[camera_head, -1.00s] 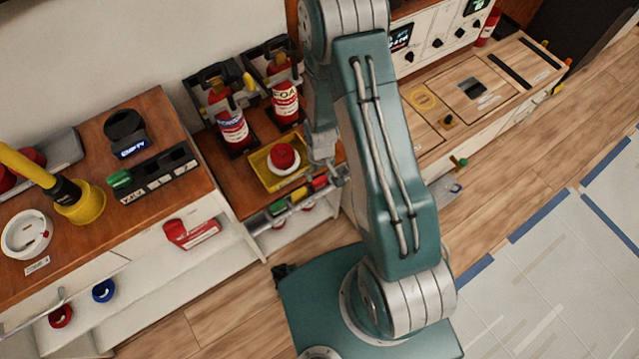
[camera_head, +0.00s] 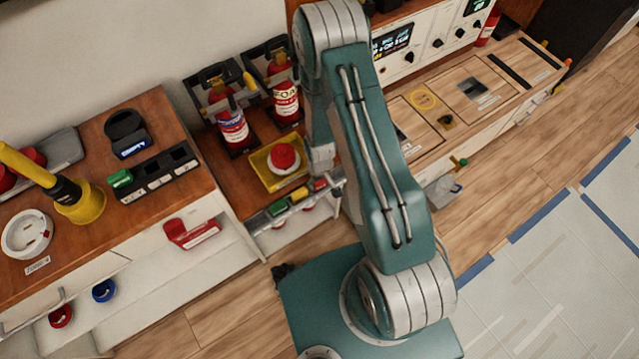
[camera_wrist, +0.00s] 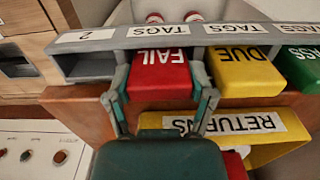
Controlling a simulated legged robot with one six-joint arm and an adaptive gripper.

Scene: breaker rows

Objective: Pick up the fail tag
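The red fail tag (camera_wrist: 160,78) stands in the tag rack, its FAIL label upside down in the wrist view. My gripper (camera_wrist: 160,72) has one finger on each side of it, and the fingertips look very near its sides; contact is hard to tell. The fingers look spread, with the tag between them. The yellow due tag (camera_wrist: 243,72) is just right of the right finger, and the green pass tag (camera_wrist: 302,68) is further right. In the head view the red tag (camera_head: 320,185) is at the rack's right end, and my arm hides most of the gripper.
The grey tag rack (camera_wrist: 85,66) has an empty slot left of the fail tag. A yellow returns tray (camera_wrist: 265,152) lies just below the tags. Two extinguishers (camera_head: 233,128) stand behind in holders. A panel with knobs (camera_head: 425,45) is at the right.

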